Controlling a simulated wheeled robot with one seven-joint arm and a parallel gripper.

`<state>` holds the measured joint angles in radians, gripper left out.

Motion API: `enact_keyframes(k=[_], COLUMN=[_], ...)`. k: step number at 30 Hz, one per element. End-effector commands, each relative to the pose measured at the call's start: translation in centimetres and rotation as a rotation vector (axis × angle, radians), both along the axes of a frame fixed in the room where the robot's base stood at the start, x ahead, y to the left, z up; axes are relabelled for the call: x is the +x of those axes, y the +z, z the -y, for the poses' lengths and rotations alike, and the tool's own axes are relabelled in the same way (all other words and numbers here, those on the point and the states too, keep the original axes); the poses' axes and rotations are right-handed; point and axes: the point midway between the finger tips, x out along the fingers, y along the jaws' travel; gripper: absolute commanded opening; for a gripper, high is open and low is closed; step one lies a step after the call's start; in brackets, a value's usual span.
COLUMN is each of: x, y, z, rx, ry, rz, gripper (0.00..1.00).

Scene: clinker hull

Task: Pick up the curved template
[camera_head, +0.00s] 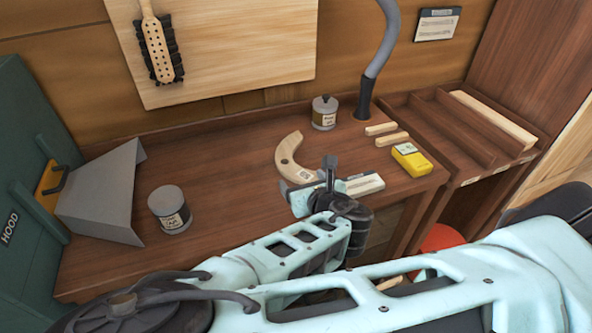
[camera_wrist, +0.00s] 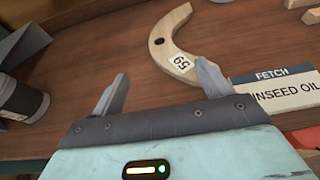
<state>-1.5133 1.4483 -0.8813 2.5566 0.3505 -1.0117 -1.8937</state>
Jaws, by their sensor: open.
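The curved template (camera_head: 287,156) is a pale wooden crescent lying flat on the brown bench. It has a hole near one end and a white label at the other, reading 65 or 59. In the wrist view the template (camera_wrist: 165,41) lies ahead of my gripper, with its labelled end close to the right finger. My gripper (camera_wrist: 160,85) is open and empty, its two grey fingers wide apart with bare bench between them. In the head view my gripper (camera_head: 306,184) is at the template's near end; whether it touches cannot be told.
A label card reading FETCH and INSEED OIL (camera_wrist: 275,90) lies right of my gripper. A grey can (camera_head: 170,209) stands left, another can (camera_head: 324,112) behind. A yellow box (camera_head: 411,160) and wooden sticks (camera_head: 387,134) lie right.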

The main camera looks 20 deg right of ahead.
Motion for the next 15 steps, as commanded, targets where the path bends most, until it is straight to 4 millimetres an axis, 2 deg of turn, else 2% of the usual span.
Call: enact_keyframes(k=[1,8,12,15], x=[0.4,2.1,4.7,5.8], y=[-0.9,-1.4,-1.8,-2.3], z=[-0.1,0.1,0.2,0.2], rx=[0.004,0.003,0.001,-0.001], ry=[-0.002,-0.003,-0.004,-0.002], rz=[0.000,0.000,-0.002,-0.001], gripper=[0.78,0.78,0.78,0.78])
